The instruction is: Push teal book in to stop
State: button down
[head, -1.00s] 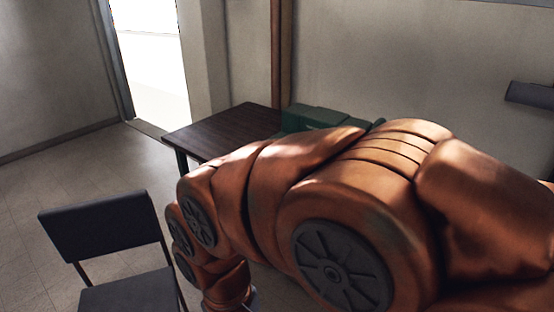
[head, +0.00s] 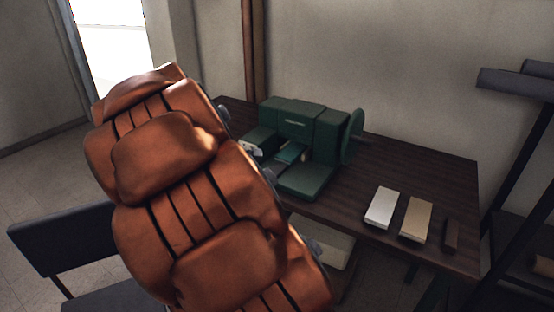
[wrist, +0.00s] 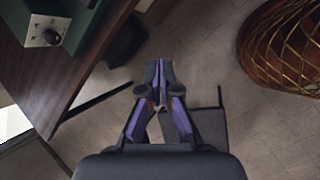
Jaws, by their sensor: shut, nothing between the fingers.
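A small teal block, which looks like the teal book (head: 291,152), lies in the middle of a dark green machine (head: 318,128) on the table. How far in it sits cannot be told. In the wrist view only a corner of the green machine (wrist: 75,27) shows, with a dial, at the top left; the teal book is not seen there. My gripper (wrist: 158,66) is shut and empty, over the floor beyond the table's edge and apart from the machine. In the head view it is hidden behind my arm.
The dark wooden table (head: 400,170) carries a white block (head: 383,207), a tan block (head: 415,220) and a dark brown block (head: 451,236) at the right. A black chair (head: 62,240) stands at the lower left. A wire basket (wrist: 285,45) stands on the floor.

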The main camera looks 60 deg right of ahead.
aim_at(281, 162)
jog(key=w+d+f+n+h, duration=0.1)
jog(key=w+d+n, duration=0.3)
jog(key=d, duration=0.5)
jog(key=w+d+f+n+h, duration=0.1)
jog(key=w+d+n+h, duration=0.15)
jog(key=d+n, duration=0.4)
jog(key=shift+m+t+y, duration=0.3)
jog(key=shift+m+y, duration=0.05)
jog(key=shift+m, duration=0.4)
jog(key=p+x, duration=0.1)
jog(key=x, duration=0.2)
jog(key=p+x, duration=0.1)
jog(key=x, duration=0.3)
jog(key=p+x, duration=0.1)
jog(key=x, duration=0.3)
jog(key=shift+d+r, duration=0.25)
jog(key=shift+d, duration=0.2)
jog(key=shift+d+p, duration=0.45)
jog(key=shift+d, duration=0.5)
jog(key=shift+w+d, duration=0.15)
jog(key=shift+d, duration=0.8)
jog(key=shift+p, duration=0.3)
